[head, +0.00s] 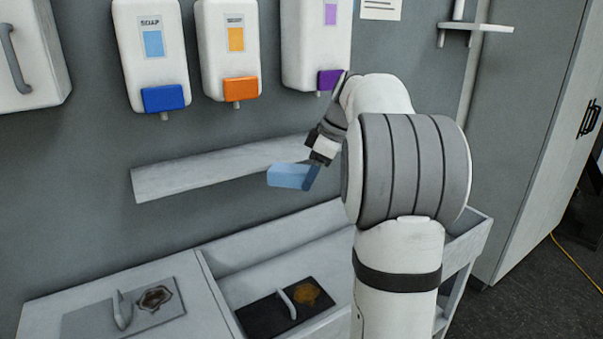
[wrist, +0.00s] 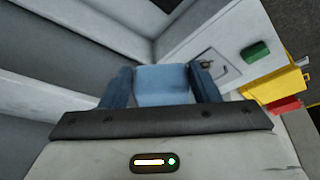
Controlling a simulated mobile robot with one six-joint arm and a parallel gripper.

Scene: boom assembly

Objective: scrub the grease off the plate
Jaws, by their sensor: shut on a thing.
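My gripper (head: 312,174) is shut on a light blue sponge-like block (head: 287,177), held in the air in front of the wall ledge and above the recessed basin. In the wrist view the block (wrist: 162,86) sits between the two dark blue fingers. A dark plate (head: 262,318) with an upright pale handle lies in the basin and carries an orange-brown stain (head: 306,292). A grey plate (head: 90,321) with a handle lies on the left counter and carries a dark brown stain (head: 154,298). The block is apart from both plates. I cannot tell which stain is grease.
Soap dispensers with blue (head: 165,98), orange (head: 240,89) and purple (head: 329,80) levers hang on the wall above an empty ledge (head: 215,171). The wrist view also shows a green block (wrist: 256,51), a yellow container (wrist: 276,86) and something red (wrist: 284,105).

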